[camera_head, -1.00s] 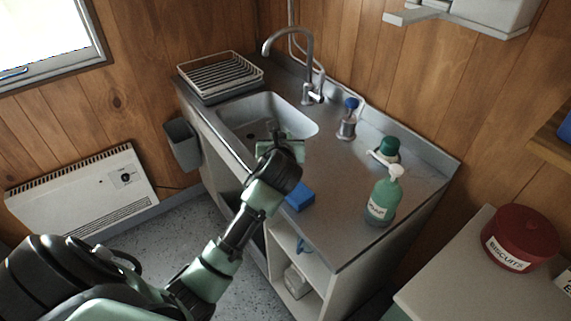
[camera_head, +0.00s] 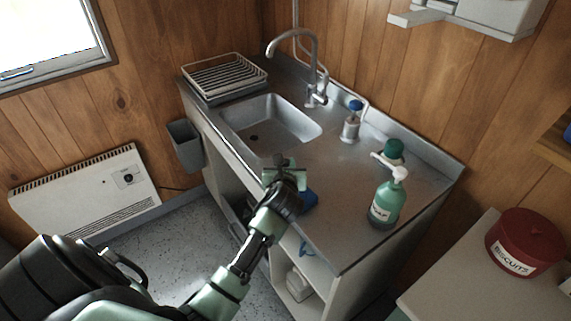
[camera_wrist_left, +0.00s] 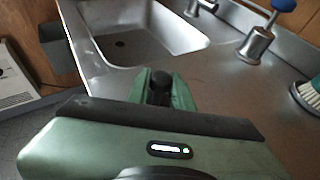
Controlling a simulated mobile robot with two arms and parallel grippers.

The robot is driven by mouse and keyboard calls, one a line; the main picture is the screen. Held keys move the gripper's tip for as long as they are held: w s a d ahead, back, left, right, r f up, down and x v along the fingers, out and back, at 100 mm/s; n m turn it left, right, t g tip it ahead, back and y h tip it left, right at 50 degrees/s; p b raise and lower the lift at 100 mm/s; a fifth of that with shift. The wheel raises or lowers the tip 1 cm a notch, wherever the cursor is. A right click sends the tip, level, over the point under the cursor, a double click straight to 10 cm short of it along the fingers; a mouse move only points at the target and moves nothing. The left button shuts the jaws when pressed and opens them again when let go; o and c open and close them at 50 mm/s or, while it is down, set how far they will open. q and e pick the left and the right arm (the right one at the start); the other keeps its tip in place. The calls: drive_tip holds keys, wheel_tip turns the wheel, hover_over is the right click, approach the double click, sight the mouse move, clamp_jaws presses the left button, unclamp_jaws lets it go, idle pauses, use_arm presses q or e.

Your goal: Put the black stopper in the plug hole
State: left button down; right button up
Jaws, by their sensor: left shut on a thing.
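My left gripper (camera_head: 284,168) is shut on the black stopper (camera_wrist_left: 160,86), a small dark knob between its green fingers in the left wrist view. It holds the stopper over the counter near the sink's front right corner, outside the basin. The plug hole (camera_head: 254,137) is a dark round spot in the floor of the steel sink (camera_head: 288,124). It shows open and uncovered in the left wrist view too (camera_wrist_left: 120,44). The stopper's lower part is hidden. My right gripper is not in view.
A tap (camera_head: 314,70) arches behind the sink, with a dish rack (camera_head: 224,77) at its left. A blue sponge (camera_head: 309,200) lies by the front edge.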

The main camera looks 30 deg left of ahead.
use_arm(q)
drive_tip(key=c, duration=1.2)
unclamp_jaws()
drive_tip(key=shift+c, duration=0.2)
drive_tip(key=shift+s+r, duration=0.1)
drive_tip(key=v, duration=1.1)
drive_tip(key=shift+s+d, duration=0.2)
drive_tip(key=shift+s, duration=0.15)
drive_tip(key=shift+r, duration=0.15)
